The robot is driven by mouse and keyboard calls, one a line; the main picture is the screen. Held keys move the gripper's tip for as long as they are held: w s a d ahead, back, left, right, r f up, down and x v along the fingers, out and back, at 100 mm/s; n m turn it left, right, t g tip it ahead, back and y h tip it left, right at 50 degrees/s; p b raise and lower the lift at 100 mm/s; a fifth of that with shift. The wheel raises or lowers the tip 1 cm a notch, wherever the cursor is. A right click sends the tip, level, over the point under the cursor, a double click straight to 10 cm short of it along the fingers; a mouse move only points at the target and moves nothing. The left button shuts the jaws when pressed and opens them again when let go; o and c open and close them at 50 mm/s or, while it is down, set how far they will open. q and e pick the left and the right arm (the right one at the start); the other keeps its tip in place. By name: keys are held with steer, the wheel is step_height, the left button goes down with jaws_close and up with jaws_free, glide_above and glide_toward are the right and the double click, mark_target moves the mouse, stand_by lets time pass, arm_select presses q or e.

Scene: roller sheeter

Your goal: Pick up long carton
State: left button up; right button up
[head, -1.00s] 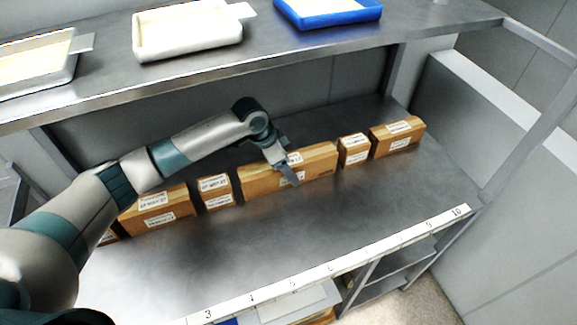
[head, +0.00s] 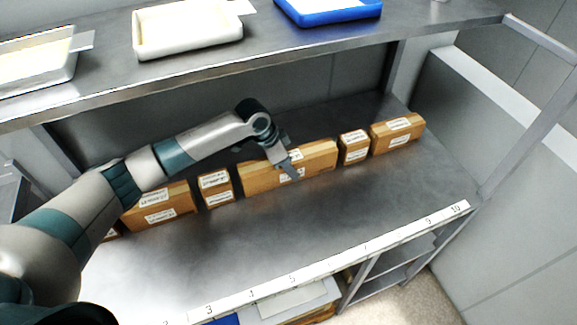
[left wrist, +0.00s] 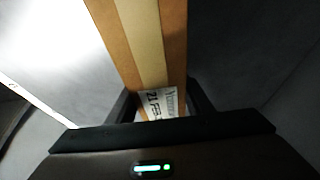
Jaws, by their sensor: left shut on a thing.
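The long carton (head: 318,163) is a brown box with white labels, the longest in a row of cartons on the metal shelf. My left gripper (head: 287,167) reaches down over its middle from above and is shut on it. In the left wrist view the carton (left wrist: 145,45) runs up between the fingers of my left gripper (left wrist: 158,103), with a pale tape strip and a white label. The carton appears to rest on the shelf; any small gap under it cannot be told. My right gripper is not in view.
Small cartons (head: 216,189) and (head: 354,147) flank the long carton closely. Other cartons (head: 160,207) and (head: 397,134) stand farther out. An upper shelf (head: 270,50) with trays overhangs behind. The lower shelf's front (head: 330,225) is clear up to its numbered edge (head: 340,258).

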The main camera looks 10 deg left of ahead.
arm_select(q)
steer(key=shift+r, duration=0.1)
step_height(320, 180, up, 9)
steer(key=b, duration=0.3)
steer(key=shift+r+b, duration=0.3)
steer(key=shift+r, duration=0.15)
